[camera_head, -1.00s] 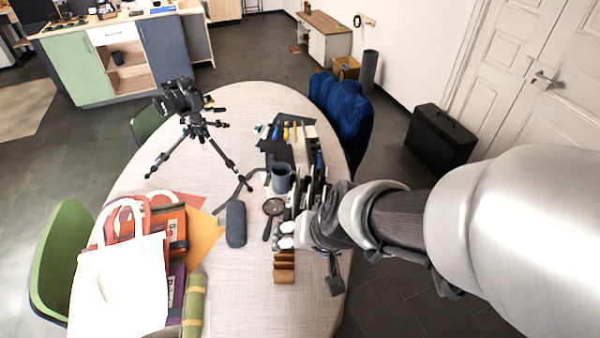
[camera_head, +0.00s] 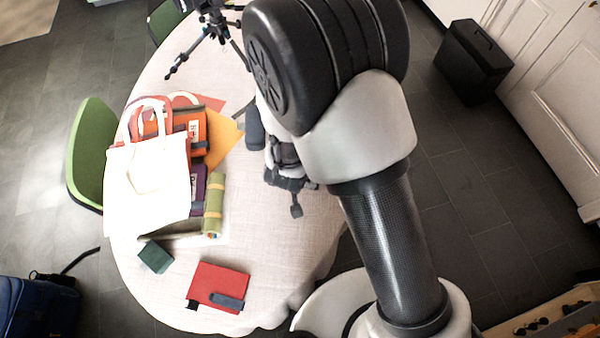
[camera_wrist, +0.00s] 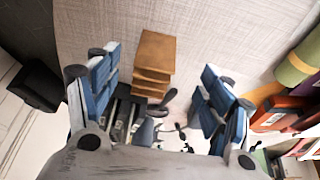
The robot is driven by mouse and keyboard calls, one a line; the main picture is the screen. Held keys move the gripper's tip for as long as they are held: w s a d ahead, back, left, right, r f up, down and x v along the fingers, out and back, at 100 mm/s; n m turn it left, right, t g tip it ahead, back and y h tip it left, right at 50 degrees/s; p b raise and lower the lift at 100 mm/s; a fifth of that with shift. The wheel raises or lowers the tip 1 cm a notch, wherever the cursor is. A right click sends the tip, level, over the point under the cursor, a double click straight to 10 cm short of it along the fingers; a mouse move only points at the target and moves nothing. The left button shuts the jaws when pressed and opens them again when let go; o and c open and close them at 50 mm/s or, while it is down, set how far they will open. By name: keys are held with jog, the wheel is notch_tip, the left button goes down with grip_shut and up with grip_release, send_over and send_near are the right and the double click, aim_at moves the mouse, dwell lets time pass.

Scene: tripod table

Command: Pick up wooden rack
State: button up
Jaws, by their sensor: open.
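The wooden rack (camera_wrist: 154,60) is a small brown stepped block on the cloth-covered table. In the wrist view it lies between and beyond the fingertips, closer to the left finger. My gripper (camera_wrist: 161,64) is open, with blue pads on both fingers and nothing held. In the head view my gripper (camera_head: 287,172) hangs over the table, and my arm and gripper hide the rack there. I cannot tell the exact height of the fingers above it.
A white tote bag (camera_head: 148,185), a green roll (camera_head: 215,203) and a red notebook (camera_head: 218,286) lie on the table (camera_head: 290,245). A tripod (camera_head: 212,35) stands behind. Bare cloth lies in front of the gripper.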

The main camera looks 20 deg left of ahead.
jog(key=shift+w+b+x, duration=0.2)
jog(key=shift+b+x, duration=0.85)
jog(key=shift+x, duration=1.2)
jog(key=shift+w+b+x, duration=0.2)
jog(key=shift+b+x, duration=0.85)
jog(key=shift+x, duration=1.2)
jog(key=shift+d+r, duration=0.1)
jog(key=shift+r, duration=0.1)
jog(key=c, duration=1.2)
